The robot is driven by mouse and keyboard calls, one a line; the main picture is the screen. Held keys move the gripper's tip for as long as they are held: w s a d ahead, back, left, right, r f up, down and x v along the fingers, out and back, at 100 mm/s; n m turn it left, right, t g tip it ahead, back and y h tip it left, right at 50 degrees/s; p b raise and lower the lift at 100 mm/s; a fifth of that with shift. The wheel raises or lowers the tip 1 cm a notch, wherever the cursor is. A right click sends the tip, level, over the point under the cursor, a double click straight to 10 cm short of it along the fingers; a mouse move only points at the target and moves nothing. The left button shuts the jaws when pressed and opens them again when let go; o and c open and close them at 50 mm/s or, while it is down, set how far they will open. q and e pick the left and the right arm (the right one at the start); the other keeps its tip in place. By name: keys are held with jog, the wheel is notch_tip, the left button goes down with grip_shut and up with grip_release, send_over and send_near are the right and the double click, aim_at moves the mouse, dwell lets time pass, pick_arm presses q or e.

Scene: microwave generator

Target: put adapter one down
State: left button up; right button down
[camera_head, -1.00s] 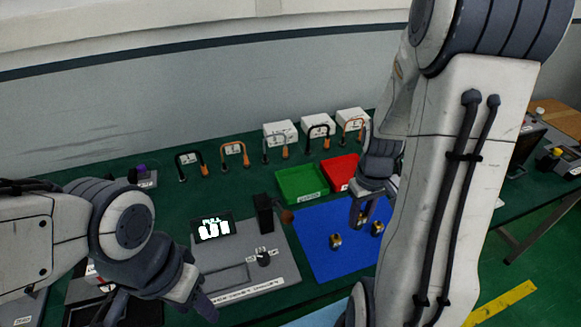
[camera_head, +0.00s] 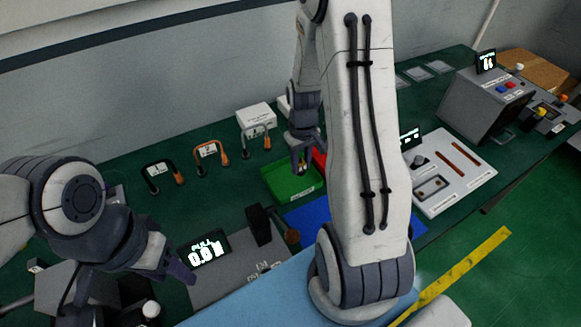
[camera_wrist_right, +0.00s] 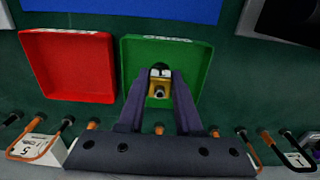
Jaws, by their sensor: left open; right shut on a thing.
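My right gripper (camera_wrist_right: 160,92) is shut on adapter one (camera_wrist_right: 159,88), a small brass piece with a dark and white band, seen in the right wrist view. It is over the green tray (camera_wrist_right: 130,65), between the tray's walls in that view; I cannot tell whether the adapter touches the tray floor. My left gripper (camera_head: 185,275) is open and empty at the lower left, near the grey pull-test panel (camera_head: 228,280).
A red tray (camera_wrist_right: 70,65) is beside the green one. A blue mat (camera_head: 306,216) lies in front, partly hidden by my right arm. Hook-shaped cable pieces (camera_head: 212,152) and white boxes (camera_head: 255,115) stand behind. A display (camera_head: 203,248) stands on the left.

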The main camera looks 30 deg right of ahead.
jog(key=w, duration=0.1)
jog(key=w+f, duration=0.2)
jog(key=shift+w+a+p, duration=0.25)
jog(key=shift+a+p, duration=0.05)
jog(key=shift+a, duration=0.1)
notch_tip(320, 180, down, 4)
jog(key=shift+r+p, duration=0.15)
jog(key=shift+p, duration=0.4)
jog(key=shift+f, duration=0.25)
jog(key=shift+f, duration=0.2)
jog(key=c, duration=0.6)
grip_release()
